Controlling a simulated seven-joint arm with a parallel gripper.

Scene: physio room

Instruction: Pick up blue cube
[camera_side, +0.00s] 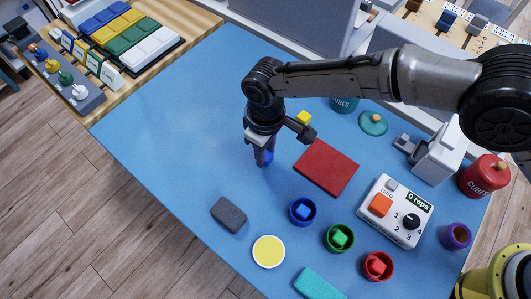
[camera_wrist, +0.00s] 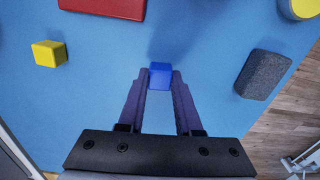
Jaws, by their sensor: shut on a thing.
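The blue cube (camera_wrist: 160,76) sits between the fingertips of my gripper (camera_wrist: 160,84) in the wrist view, with both fingers against its sides. In the side view my gripper (camera_side: 263,161) points down at the blue mat, left of the red block. Only a bit of the cube (camera_side: 269,157) shows there beside the fingers, which hide the rest. I cannot tell whether the cube touches the mat. Another small blue cube (camera_side: 304,210) lies in a blue cup (camera_side: 292,216).
A yellow cube (camera_side: 304,117), a red block (camera_side: 326,150), a grey block (camera_side: 229,214) and a yellow disc (camera_side: 268,251) lie around. Green (camera_side: 338,250) and red (camera_side: 377,280) cups hold small cubes. A counter box (camera_side: 367,220) stands right. The mat's left part is clear.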

